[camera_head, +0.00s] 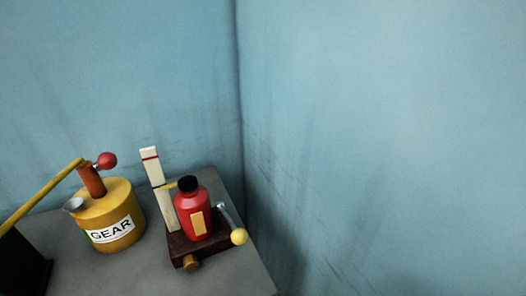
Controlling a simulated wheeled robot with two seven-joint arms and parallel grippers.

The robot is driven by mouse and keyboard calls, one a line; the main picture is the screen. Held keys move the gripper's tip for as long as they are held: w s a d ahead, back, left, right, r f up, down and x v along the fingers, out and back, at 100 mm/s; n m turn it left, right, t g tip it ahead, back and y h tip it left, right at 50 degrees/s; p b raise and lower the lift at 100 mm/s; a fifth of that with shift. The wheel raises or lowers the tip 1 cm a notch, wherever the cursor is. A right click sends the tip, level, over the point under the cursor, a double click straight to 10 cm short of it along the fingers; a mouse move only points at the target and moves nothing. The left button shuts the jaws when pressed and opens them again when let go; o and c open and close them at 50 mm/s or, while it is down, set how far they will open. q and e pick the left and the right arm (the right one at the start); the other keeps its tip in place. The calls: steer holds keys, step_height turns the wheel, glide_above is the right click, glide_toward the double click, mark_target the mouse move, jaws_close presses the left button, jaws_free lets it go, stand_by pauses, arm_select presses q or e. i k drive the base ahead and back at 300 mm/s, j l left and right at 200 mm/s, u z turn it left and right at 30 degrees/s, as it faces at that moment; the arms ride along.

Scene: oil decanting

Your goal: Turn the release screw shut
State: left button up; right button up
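A red bottle (190,224) with a black cap and a yellow label stands upright on a dark wooden base (178,246) near the table's right side. A brass-coloured round knob (191,263) sticks out of the front of the base. A grey lever with a yellow ball end (239,237) is at the base's right side. I cannot tell for sure which of these is the release screw, or how far it is turned. Neither of my grippers is in the head view.
A yellow can (120,228) marked GEAR stands to the left, with a red-ball crank (107,160) on top. A pale post (158,187) rises behind the bottle. A yellow bar (40,196) and a dark object (24,268) are at far left. The grey table (240,278) ends at right.

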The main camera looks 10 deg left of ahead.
mark_target(191, 262)
steer(key=u, duration=1.05)
